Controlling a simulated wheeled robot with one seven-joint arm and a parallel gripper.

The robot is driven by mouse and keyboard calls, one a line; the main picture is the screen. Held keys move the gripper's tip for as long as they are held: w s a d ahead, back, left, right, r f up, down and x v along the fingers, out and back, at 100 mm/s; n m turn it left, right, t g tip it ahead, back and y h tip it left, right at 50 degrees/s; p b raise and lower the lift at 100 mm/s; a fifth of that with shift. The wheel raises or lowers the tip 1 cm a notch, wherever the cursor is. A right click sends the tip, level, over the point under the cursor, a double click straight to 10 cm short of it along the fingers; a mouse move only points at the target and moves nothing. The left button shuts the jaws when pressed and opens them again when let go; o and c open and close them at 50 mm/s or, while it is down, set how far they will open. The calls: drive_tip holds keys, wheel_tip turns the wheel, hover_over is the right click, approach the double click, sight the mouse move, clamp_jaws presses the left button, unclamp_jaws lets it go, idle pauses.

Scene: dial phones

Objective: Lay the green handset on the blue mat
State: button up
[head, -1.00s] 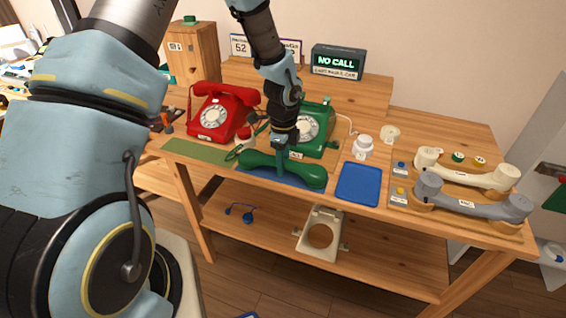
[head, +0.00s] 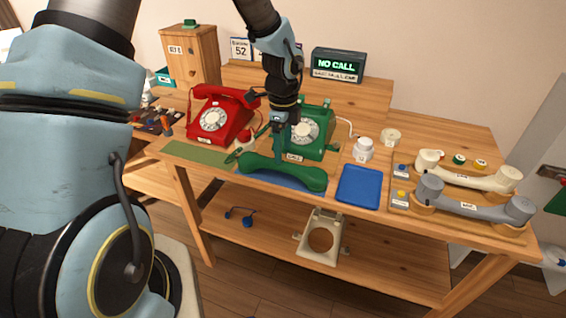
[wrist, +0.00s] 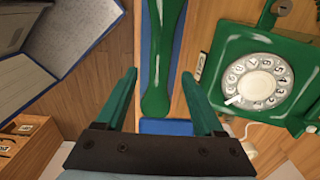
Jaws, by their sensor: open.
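The green handset (head: 314,180) lies on the dark blue mat (head: 272,180) in front of the green dial phone (head: 318,140). It covers much of the mat, and its ends reach close to the mat's short edges. My gripper (head: 281,158) is just above the middle of the handset. In the wrist view my gripper (wrist: 158,75) is open, with one finger on each side of the handset (wrist: 157,98) and gaps between. Strips of the blue mat (wrist: 147,50) show beside the handset there.
A bright blue tray (head: 359,188) lies right of the mat, and a green mat (head: 198,153) lies left. A red phone (head: 218,115) stands behind left. A white jar (head: 363,149) and a grey handset (head: 470,205) are to the right.

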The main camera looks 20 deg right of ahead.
sight(283, 164)
wheel_tip(283, 164, up, 6)
drive_tip(key=f, duration=0.1)
drive_tip(key=s+a+r+n, duration=0.2)
drive_tip(key=a+r+n, duration=0.1)
drive_tip(key=a+n, duration=0.9)
drive_tip(key=s+a+r+n+t, duration=0.1)
drive_tip(key=s+a+r+n, duration=0.1)
drive_tip(key=a+n, duration=1.1)
drive_tip(key=a+r, duration=0.1)
drive_tip(key=a, duration=0.4)
drive_tip(key=shift+n+t, duration=0.3)
drive_tip(key=shift+a, duration=0.1)
drive_tip(key=shift+c, duration=0.2)
